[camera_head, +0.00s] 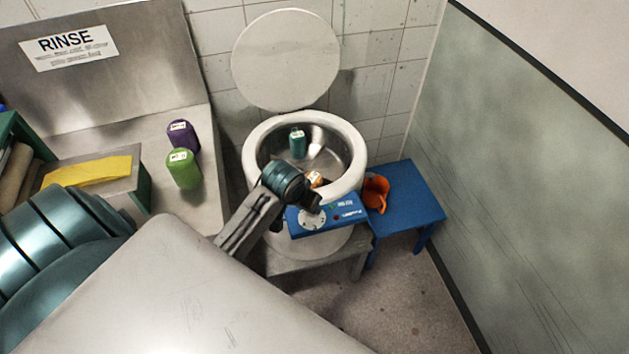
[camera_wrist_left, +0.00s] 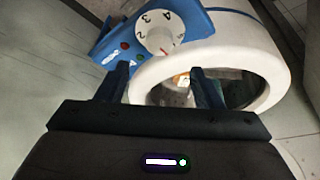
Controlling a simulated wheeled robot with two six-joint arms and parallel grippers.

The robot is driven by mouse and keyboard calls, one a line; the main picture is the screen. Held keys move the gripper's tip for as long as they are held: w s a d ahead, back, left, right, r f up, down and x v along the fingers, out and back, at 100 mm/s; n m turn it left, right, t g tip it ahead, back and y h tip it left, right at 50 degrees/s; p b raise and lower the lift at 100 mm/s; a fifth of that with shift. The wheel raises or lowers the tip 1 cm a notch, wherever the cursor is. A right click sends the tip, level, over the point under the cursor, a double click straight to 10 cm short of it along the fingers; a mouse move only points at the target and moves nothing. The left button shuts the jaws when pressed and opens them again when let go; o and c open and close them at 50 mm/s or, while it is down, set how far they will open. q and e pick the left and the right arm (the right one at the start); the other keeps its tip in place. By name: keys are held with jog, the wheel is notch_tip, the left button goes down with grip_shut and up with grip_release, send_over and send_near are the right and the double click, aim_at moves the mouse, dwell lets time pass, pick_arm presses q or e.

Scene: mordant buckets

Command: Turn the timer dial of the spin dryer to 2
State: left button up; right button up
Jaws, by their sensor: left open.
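The spin dryer (camera_head: 255,140) is a white round drum with its lid (camera_head: 285,60) raised. Its blue control panel (camera_head: 347,208) carries a white timer dial (camera_head: 312,220). In the left wrist view the dial (camera_wrist_left: 160,33) shows the numbers 1 to 4 around its rim, and a small red mark shows on its near side; the exact setting is unclear. My left gripper (camera_head: 312,199) is above the panel, beside the drum's opening. In its wrist view the left gripper (camera_wrist_left: 158,72) is open and empty, with the dial beyond the fingers. My right gripper is not in view.
Inside the drum are a teal spool (camera_head: 298,144) and an orange item (camera_head: 315,178). An orange cup (camera_head: 376,192) stands on a blue stool (camera_head: 412,200) to the right. Purple (camera_head: 183,136) and green (camera_head: 183,168) containers stand on the metal counter at left. The right wall is close.

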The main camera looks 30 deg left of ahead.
pick_arm(q)
jog(key=p+x, duration=0.2)
jog(key=x, duration=0.6)
jog(key=shift+d, duration=0.1)
jog(key=shift+w+f, duration=0.15)
jog(key=shift+f, duration=0.3)
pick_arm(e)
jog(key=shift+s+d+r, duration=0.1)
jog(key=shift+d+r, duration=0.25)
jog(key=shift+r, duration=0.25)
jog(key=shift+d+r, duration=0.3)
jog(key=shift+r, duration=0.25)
pick_arm(q)
jog(key=c, duration=1)
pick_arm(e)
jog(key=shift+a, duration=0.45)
